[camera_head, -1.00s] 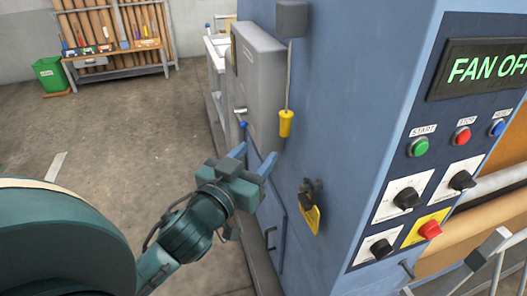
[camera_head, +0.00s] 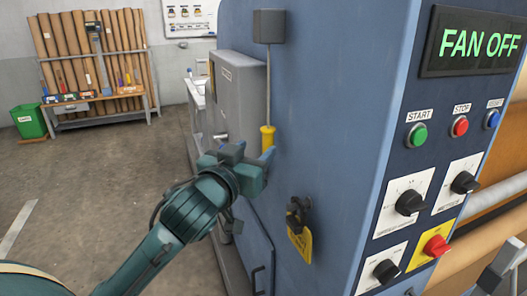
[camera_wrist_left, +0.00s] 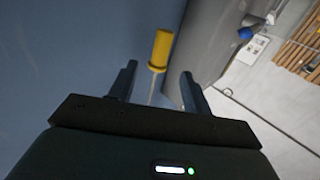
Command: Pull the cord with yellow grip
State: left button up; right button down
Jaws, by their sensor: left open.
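The yellow grip (camera_head: 267,138) hangs on a thin cord (camera_head: 268,85) from a grey box (camera_head: 269,26) on the blue machine's side. My left gripper (camera_head: 243,155) is open, just in front of and below the grip in the head view. In the left wrist view the yellow grip (camera_wrist_left: 160,50) shows beyond the gap between the two fingers (camera_wrist_left: 158,82). The fingers are apart and nothing is held between them. I cannot tell the exact distance to the grip. My right gripper is not in view.
The blue machine panel (camera_head: 330,140) stands close on the right of the cord. A black lock with a yellow tag (camera_head: 300,245) hangs below. A grey cabinet (camera_head: 238,100) is behind the grip. Buttons and knobs, such as the green start button (camera_head: 417,136), are at right. Open floor lies left.

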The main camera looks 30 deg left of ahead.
aim_at(266, 139)
pick_arm(q)
jog(key=w, duration=0.4)
jog(key=shift+a+r, duration=0.15)
jog(key=shift+w, duration=0.65)
jog(key=shift+c, duration=0.3)
